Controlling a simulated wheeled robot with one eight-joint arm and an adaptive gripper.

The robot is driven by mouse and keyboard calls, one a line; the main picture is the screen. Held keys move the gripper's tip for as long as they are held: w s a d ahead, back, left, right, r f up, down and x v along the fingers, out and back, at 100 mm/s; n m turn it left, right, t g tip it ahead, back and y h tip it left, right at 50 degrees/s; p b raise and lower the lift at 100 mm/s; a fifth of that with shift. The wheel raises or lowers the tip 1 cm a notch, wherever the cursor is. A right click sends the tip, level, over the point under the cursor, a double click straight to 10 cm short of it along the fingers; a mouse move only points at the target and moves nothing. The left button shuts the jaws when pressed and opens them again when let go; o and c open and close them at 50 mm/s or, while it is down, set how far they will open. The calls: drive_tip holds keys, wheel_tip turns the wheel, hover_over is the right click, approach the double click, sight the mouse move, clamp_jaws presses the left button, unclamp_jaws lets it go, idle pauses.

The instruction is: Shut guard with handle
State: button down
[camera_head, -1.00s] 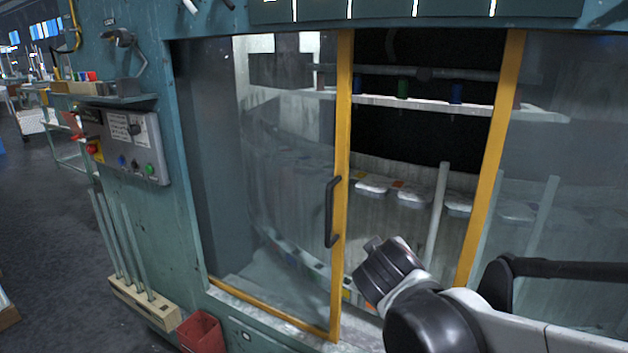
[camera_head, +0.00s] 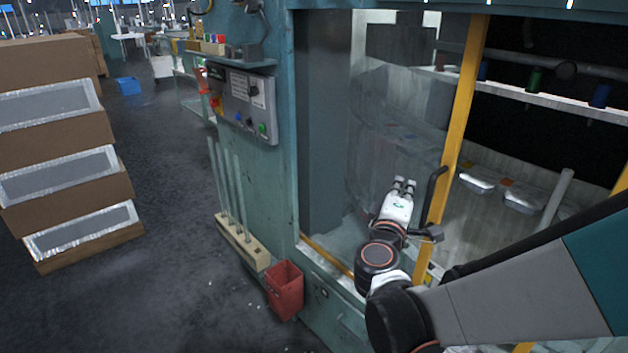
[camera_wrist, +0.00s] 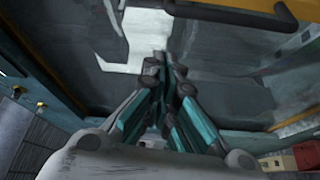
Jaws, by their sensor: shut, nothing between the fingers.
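The guard is a clear sliding panel with a yellow frame (camera_head: 460,110), seen at the right in the head view. A dark upright handle (camera_head: 433,195) is fixed to its yellow edge. To the right of that edge the machine's interior shows. My gripper (camera_head: 404,182) is shut and empty, in front of the glass just left of the handle, with its fingers pointing up in the picture. In the wrist view my gripper's fingers (camera_wrist: 165,62) are together, and part of the yellow frame (camera_wrist: 285,12) crosses the top right. I cannot tell whether the gripper touches the handle.
A control panel (camera_head: 240,103) is on the teal machine wall left of the guard. Below it stand a wooden rack (camera_head: 242,243) with glass tubes and a red bin (camera_head: 285,290). Stacked boxes (camera_head: 65,150) are at far left.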

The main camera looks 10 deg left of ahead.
drive_tip(key=w+d, duration=0.4)
drive_tip(key=w, duration=0.2)
drive_tip(key=shift+w+d+b, duration=0.3)
drive_tip(key=shift+d, duration=0.05)
drive_tip(key=shift+s+d, duration=0.1)
drive_tip(key=shift+d, duration=0.05)
drive_tip(key=s+d+b, duration=0.1)
drive_tip(key=s+d, duration=0.8)
drive_tip(key=d, duration=0.2)
drive_tip(key=shift+d, duration=0.35)
